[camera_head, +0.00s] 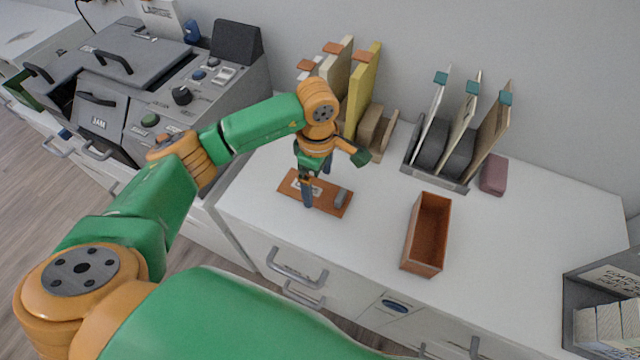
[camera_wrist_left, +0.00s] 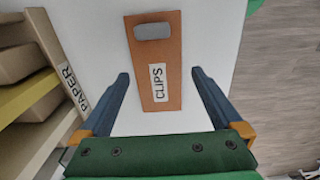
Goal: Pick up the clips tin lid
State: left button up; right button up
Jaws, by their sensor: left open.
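The clips tin lid (camera_head: 326,199) is a flat brown plate with a white label and a grey handle at one end. It lies on the white desk top. In the left wrist view the lid (camera_wrist_left: 154,53) shows its CLIPS label, with the handle at the far end. My left gripper (camera_head: 317,182) is over the lid, open and empty. In the left wrist view its fingers (camera_wrist_left: 160,74) stand apart on either side of the lid's labelled part. An open brown box (camera_head: 411,246), empty inside, stands to the right of the lid. My right gripper is not in view.
Upright folders in a holder (camera_head: 380,135) stand behind the lid, and a second rack (camera_head: 425,171) stands further right. A mauve block (camera_head: 494,175) lies beside that rack. A grey machine (camera_head: 130,90) stands at left.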

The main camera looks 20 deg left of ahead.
aim_at(318, 192)
pick_arm(q)
notch_tip(318, 192, down, 3)
jog(key=shift+a, duration=0.1)
jog(key=shift+w+f, duration=0.35)
jog(key=shift+s+r, duration=0.1)
jog(key=shift+s, duration=0.1)
jog(key=c, duration=0.8)
jog(key=shift+w, duration=0.1)
jog(key=shift+c, duration=1.3)
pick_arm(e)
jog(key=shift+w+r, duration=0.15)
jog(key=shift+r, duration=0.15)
pick_arm(q)
jog(key=shift+r, duration=0.1)
